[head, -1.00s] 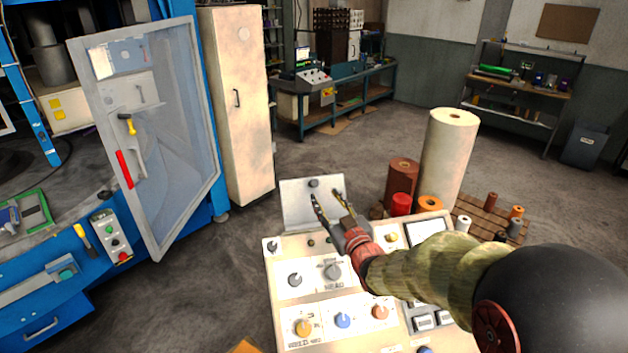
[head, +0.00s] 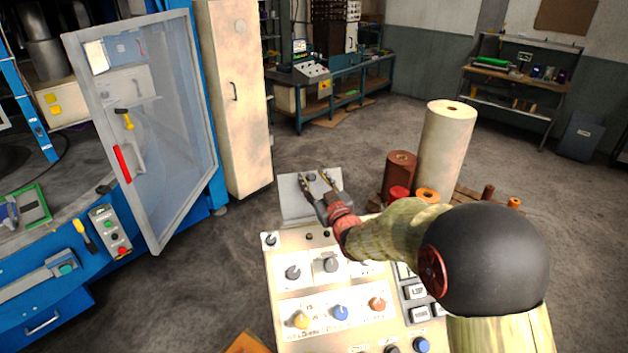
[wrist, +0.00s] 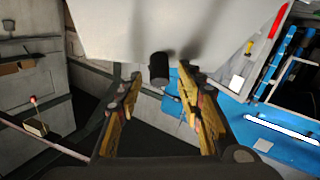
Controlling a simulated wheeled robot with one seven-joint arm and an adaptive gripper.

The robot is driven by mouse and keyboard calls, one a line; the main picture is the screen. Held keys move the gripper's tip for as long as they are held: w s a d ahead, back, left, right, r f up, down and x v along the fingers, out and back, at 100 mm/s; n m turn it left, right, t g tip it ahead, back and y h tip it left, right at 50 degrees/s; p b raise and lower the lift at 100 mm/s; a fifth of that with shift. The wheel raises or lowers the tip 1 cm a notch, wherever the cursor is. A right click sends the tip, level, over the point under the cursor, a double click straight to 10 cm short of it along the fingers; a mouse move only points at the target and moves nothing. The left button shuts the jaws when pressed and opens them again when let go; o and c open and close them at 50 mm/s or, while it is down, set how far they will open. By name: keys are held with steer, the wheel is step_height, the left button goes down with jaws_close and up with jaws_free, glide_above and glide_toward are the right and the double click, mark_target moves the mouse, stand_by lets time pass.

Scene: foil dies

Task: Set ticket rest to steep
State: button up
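The ticket rest appears to be the pale grey plate (head: 292,207) at the back edge of the control console (head: 273,290). It leans back at a slant, and I cannot tell its exact setting. A dark knob (head: 311,177) sits near its top edge. In the wrist view the plate (wrist: 110,30) fills the upper middle, and the knob (wrist: 158,68) sticks out from its lower part. My gripper (head: 312,178) is open. Its two fingers point at the knob, one on each side of it in the picture. The knob appears just beyond the fingertips (wrist: 160,78), with gaps on both sides.
The console carries several knobs and buttons, including a yellow one (head: 302,320) and a blue one (head: 341,312). Brown (head: 398,178) and cream (head: 446,150) rolls stand behind it on the right. A blue machine with a clear door (head: 165,130) stands left. Floor between is clear.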

steer(key=shift+c, duration=0.9)
steer(key=c, duration=0.7)
jaws_close()
